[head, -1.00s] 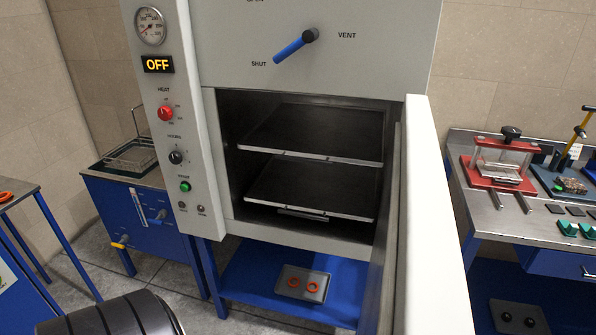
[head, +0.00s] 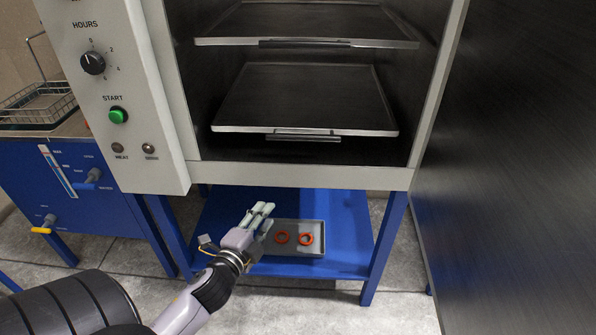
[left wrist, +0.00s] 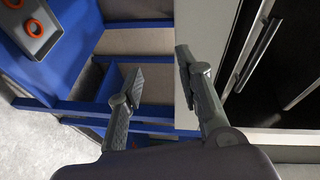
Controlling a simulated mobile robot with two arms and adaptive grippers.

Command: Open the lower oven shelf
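The lower oven shelf (head: 305,98) is a dark flat tray with a light metal rim inside the open oven. A dark bar handle (head: 303,136) sits at its front edge. My left gripper (head: 262,213) is below the oven opening, in front of the blue stand, apart from the shelf and its handle. In the left wrist view my left gripper (left wrist: 160,66) has its two fingers spread with nothing between them. A bar handle (left wrist: 259,55) shows to the right of the fingers there, probably the lower shelf's. My right gripper is not in view.
The upper shelf (head: 312,24) is above. The open oven door (head: 515,150) stands at the right. The control panel (head: 140,150) is left of the opening. A grey tray (head: 294,247) with two orange rings lies on the blue stand (head: 340,232) below.

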